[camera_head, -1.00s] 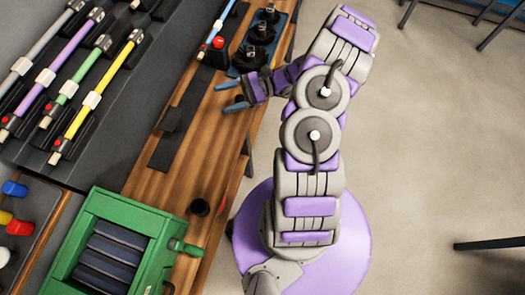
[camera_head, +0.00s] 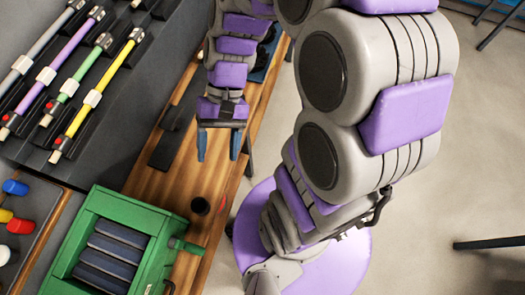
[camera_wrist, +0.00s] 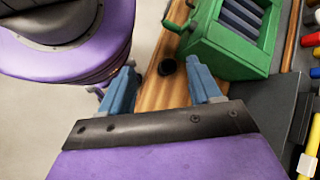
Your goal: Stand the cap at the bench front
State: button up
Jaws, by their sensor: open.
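A small dark round piece (camera_head: 200,206), which looks like the cap, is on the wooden bench (camera_head: 150,183) near its right edge, beside the green box. It appears upright, but its dark surface makes this hard to tell. In the wrist view the dark piece (camera_wrist: 167,67) shows beyond and between my fingertips. My gripper (camera_head: 218,158) is open and empty, with its blue fingers apart, above the bench. In the head view it points down the picture toward the dark piece, with a gap between. The gripper also shows in the wrist view (camera_wrist: 160,80).
A green box (camera_head: 112,245) with dark slats and a side handle (camera_head: 186,246) stands close to the dark piece. A tray (camera_head: 42,240) holds coloured pieces. A black bracket (camera_head: 163,148) lies on the bench.

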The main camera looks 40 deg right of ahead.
jog(key=s+d+r+n+t+h, duration=0.2)
jog(key=s+d+n+t+h, duration=0.1)
jog(key=s+d+h, duration=0.3)
jog(key=shift+s+r+t, duration=0.25)
jog(key=shift+s+t, duration=0.15)
jog(key=shift+s, duration=0.55)
